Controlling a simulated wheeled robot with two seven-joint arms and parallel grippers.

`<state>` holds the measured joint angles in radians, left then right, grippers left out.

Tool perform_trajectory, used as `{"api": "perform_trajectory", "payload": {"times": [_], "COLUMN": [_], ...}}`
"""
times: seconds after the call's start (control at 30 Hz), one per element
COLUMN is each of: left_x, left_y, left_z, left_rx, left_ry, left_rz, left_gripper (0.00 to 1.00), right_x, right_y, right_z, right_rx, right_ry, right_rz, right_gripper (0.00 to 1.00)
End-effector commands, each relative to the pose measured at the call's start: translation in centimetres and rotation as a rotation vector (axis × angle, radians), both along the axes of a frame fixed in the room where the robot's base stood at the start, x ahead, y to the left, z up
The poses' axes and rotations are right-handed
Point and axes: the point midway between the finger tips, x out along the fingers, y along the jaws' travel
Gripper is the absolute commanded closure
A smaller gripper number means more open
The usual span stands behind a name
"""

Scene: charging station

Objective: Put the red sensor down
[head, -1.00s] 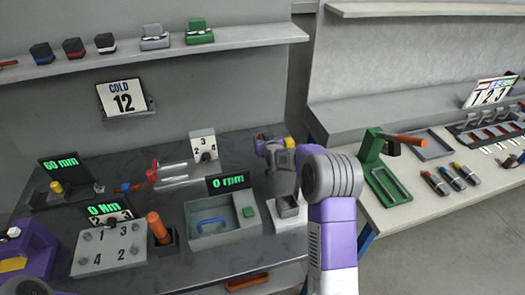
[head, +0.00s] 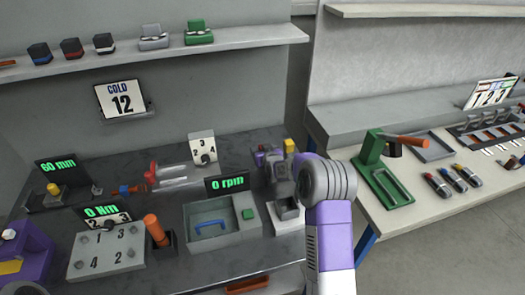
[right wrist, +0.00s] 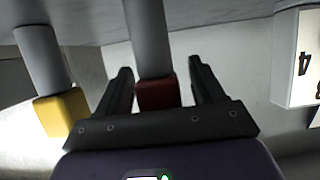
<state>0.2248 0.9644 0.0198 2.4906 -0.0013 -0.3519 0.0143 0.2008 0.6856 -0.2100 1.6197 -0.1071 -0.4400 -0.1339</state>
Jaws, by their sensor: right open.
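The red sensor, a red block with a grey cylinder, shows in the right wrist view (right wrist: 157,96). It stands between the fingers of my right gripper (right wrist: 160,67), with a gap on each side, so the gripper is open around it. A yellow sensor (right wrist: 62,112) with the same grey cylinder is just left of the gripper. In the head view my right gripper (head: 264,153) is at the back right of the dark bench, beside the yellow block (head: 289,146). The red sensor is mostly hidden there.
A grey tray with a blue handle (head: 210,228) and the 0 rpm display (head: 227,183) are left of my right arm. A numbered dial box (head: 203,148) stands behind. A green press (head: 380,170) is on the right table. Bare bench shows around the dial box.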

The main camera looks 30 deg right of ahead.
Motion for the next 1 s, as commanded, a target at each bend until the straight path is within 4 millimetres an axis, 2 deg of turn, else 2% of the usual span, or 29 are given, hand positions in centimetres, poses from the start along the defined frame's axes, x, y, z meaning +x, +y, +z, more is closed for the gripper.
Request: {"api": "perform_trajectory", "payload": {"times": [0.27,0.7,1.0], "left_x": [0.0,0.0,0.0], "left_y": [0.0,0.0,0.0], "left_z": [0.7,1.5,1.7], "left_rx": [0.0,0.0,0.0], "left_ry": [0.0,0.0,0.0], "left_rz": [0.0,0.0,0.0], "left_gripper": [0.39,0.39,0.39], "right_x": [0.0,-5.5,-6.8], "right_y": [0.0,1.3,1.6], "right_z": [0.6,2.8,3.2], "right_rx": [0.0,0.0,0.0], "right_ry": [0.0,-0.001,0.0], "right_rz": [0.0,0.0,0.0], "right_gripper": [0.32,0.32,0.32]}}
